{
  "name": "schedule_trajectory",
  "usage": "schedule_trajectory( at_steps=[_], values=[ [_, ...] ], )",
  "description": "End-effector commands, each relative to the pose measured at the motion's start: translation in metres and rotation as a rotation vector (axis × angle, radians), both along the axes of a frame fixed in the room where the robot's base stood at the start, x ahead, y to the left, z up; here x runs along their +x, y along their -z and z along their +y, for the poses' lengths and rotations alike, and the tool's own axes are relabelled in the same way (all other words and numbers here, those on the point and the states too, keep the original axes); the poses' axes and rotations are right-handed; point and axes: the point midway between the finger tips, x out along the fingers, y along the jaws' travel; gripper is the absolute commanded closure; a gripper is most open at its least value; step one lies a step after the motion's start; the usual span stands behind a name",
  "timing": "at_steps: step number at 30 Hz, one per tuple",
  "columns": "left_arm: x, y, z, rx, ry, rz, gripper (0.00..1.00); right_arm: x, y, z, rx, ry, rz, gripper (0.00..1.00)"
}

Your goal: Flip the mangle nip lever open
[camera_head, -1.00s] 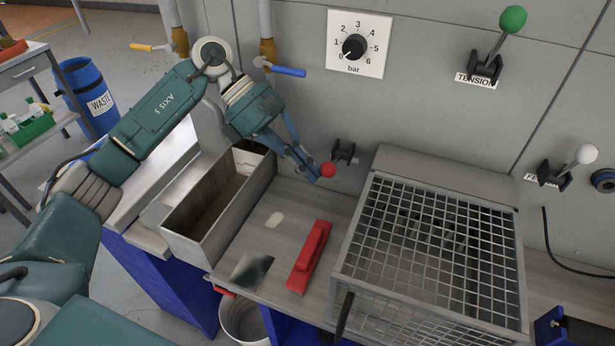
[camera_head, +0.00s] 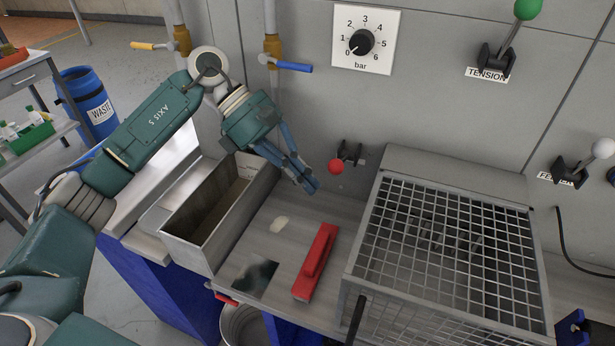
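A lever with a red ball knob (camera_head: 335,166) sits on a dark bracket (camera_head: 349,153) on the grey wall, behind the bench. The knob sticks out from the wall, a little below the bracket. No readable label shows beside this lever. My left gripper (camera_head: 309,187) is just left of and below the knob, with a small gap between them. Its blue-grey fingers point down and right, and their tips look close together. I cannot tell whether a gap remains between them. The gripper seems to hold nothing. My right gripper is out of view.
A metal trough (camera_head: 218,205) lies under my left arm. A wire-mesh guard (camera_head: 450,235) stands right of the lever. A red-handled block (camera_head: 317,262) lies on the bench. Green-knobbed (camera_head: 527,9) and white-knobbed (camera_head: 603,149) levers and a pressure dial (camera_head: 361,42) are on the wall.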

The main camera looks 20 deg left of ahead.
Motion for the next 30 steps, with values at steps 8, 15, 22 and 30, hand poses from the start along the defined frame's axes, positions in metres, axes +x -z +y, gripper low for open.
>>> schedule_trajectory(
  at_steps=[8,15,22,30],
  values=[
    [0.024,-0.035,0.043,-0.001,-0.004,-0.005,1.00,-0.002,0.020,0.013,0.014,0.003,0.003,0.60],
    [0.035,-0.055,0.065,0.000,-0.001,-0.001,1.00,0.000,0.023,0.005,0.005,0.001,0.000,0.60],
    [0.036,-0.059,0.069,0.001,0.001,0.001,1.00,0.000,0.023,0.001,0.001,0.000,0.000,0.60],
    [0.037,-0.057,0.066,-0.003,0.004,-0.003,1.00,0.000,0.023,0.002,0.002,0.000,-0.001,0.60]
  ],
)
